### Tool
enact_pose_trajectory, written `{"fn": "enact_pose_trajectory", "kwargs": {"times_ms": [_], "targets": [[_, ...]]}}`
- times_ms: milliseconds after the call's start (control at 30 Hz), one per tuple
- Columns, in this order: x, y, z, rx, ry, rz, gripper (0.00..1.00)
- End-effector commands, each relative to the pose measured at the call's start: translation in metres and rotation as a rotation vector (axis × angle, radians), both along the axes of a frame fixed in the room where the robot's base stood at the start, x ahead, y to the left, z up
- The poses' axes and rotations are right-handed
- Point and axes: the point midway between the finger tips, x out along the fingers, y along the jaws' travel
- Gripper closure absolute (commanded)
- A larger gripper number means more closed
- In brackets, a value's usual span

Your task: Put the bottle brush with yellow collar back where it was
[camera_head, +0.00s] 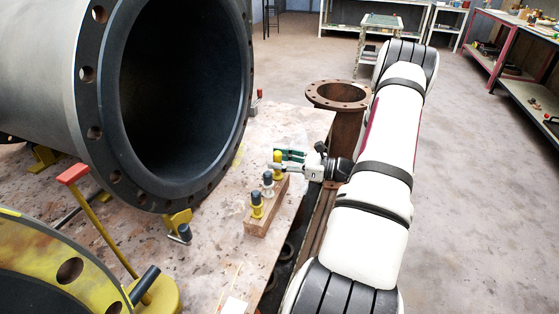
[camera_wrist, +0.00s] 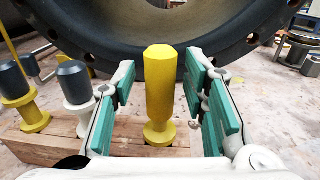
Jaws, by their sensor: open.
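A yellow-handled piece with a yellow collar (camera_wrist: 160,90) stands upright in a wooden block (camera_wrist: 75,150). In the head view this yellow piece (camera_head: 278,172) is at the block's far end. My gripper (camera_wrist: 160,78) is open, with its green-padded fingers on either side of the yellow handle; a gap shows at each side. In the head view my gripper (camera_head: 280,161) reaches in from the right. A dark-handled piece with a white collar (camera_wrist: 77,88) and a dark-handled piece with a yellow collar (camera_wrist: 22,100) stand beside it. Any bristles are hidden in the block.
The wooden block (camera_head: 257,230) stands near the right edge of a stained table (camera_head: 190,265). A large dark-lined pipe (camera_head: 95,150) rises behind and left. A rusty flanged pipe (camera_head: 338,95) stands beyond the arm. A red-topped yellow stand (camera_head: 100,225) is at left.

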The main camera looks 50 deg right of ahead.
Motion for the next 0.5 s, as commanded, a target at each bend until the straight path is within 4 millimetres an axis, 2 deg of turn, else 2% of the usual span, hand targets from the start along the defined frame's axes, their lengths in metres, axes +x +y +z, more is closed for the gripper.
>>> {"fn": "enact_pose_trajectory", "kwargs": {"times_ms": [133,233,500], "targets": [[-0.004,-0.002,0.000,0.000,0.000,-0.002,0.60],[-0.014,-0.007,0.000,0.000,0.001,-0.002,0.60],[-0.064,-0.029,0.001,0.001,0.000,-0.004,0.60]]}}
